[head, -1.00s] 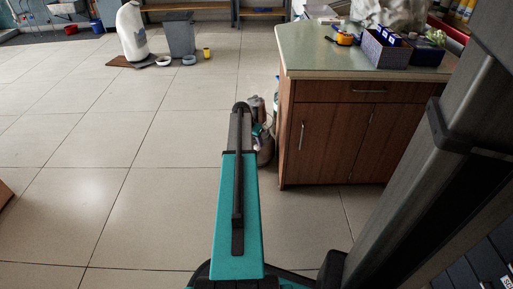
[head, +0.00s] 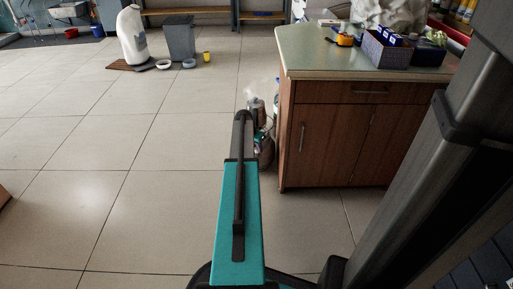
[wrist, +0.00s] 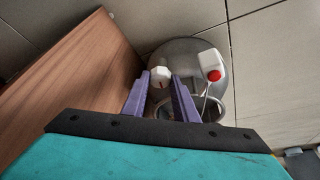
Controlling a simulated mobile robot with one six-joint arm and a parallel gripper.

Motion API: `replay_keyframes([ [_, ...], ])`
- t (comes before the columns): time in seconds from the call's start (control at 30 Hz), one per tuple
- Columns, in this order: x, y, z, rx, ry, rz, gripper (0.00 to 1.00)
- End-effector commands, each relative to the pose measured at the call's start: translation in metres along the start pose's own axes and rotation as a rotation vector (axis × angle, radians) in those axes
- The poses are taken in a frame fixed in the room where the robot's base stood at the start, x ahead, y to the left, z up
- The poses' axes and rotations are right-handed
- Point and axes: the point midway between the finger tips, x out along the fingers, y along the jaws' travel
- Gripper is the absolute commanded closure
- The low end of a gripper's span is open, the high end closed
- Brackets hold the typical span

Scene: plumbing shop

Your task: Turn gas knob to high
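In the wrist view, a white faceted knob (wrist: 160,76) with a dark red mark sits between the tips of my gripper (wrist: 159,79). The two purple fingers stand apart, one on each side of the knob. Narrow gaps seem to show, and I cannot tell whether either finger touches it. Below the knob is a round grey metal body (wrist: 183,51), partly hidden by the fingers. In the head view my arm covers the gripper and knob.
A white piece with a red cap (wrist: 210,66) sits right of the knob. A wooden cabinet (head: 330,140) stands close on the right; its wooden side (wrist: 85,80) is left in the wrist view. Open tiled floor (head: 120,140) lies to the left.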

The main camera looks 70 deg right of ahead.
Motion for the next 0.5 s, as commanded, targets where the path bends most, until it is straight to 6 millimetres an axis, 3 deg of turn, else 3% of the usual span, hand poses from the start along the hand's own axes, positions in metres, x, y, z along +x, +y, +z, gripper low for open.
replay_keyframes([
  [0.5,-0.0019,-0.0028,-0.0016,0.130,-0.002,0.053,0.96],
])
